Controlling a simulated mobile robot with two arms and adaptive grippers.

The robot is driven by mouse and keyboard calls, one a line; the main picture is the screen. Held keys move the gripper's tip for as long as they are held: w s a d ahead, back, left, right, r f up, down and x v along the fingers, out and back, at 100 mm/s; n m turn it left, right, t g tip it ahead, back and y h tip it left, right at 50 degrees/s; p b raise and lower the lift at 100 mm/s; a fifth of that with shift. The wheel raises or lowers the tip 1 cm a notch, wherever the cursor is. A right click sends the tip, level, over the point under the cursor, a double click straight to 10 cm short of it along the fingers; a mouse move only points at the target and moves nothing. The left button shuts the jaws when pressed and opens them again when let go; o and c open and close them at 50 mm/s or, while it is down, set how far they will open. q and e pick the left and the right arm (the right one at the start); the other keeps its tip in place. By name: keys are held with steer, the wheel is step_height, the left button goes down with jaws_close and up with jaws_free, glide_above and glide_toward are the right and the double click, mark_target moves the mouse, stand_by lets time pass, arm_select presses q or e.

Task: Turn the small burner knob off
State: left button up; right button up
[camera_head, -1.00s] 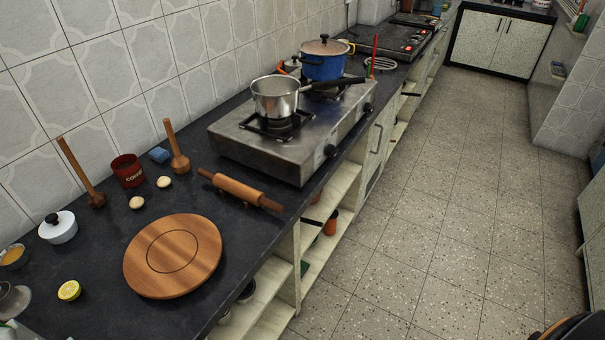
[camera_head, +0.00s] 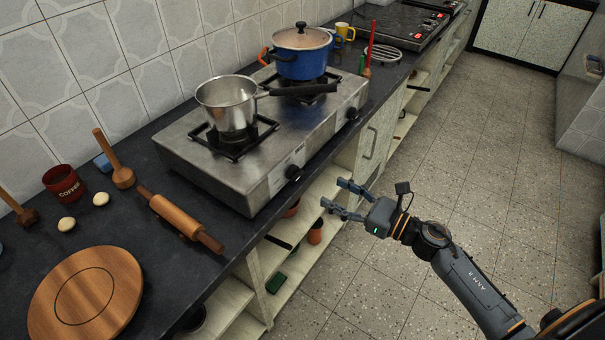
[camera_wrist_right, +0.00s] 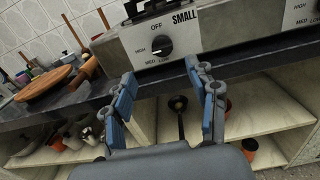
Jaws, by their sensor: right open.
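The small burner knob (camera_head: 294,173) is a black dial on the front of the steel stove (camera_head: 185,155). In the right wrist view the knob (camera_wrist_right: 162,45) sits on a white plate marked SMALL, with OFF above it and HIGH, MED and LOW around its left and lower side. Its exact setting is hard to read. My right gripper (camera_head: 331,193) is open and empty, to the right of the knob and apart from it. In the wrist view its fingers (camera_wrist_right: 160,72) are spread below the knob. My left gripper is out of view.
A steel saucepan (camera_head: 229,104) stands on the near burner and a blue lidded pot (camera_head: 302,62) on the far one. A second knob (camera_head: 351,113) is farther along the stove front. Open shelves (camera_head: 325,190) lie below the counter. The floor (camera_head: 470,160) is clear.

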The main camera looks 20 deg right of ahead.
mark_target(300, 175)
steer(key=p+x, duration=0.2)
steer(key=x, duration=0.7)
steer(key=shift+w, duration=0.3)
steer(key=shift+w+a+f, duration=0.1)
steer(key=shift+w+a, duration=0.2)
steer(key=shift+a, duration=0.05)
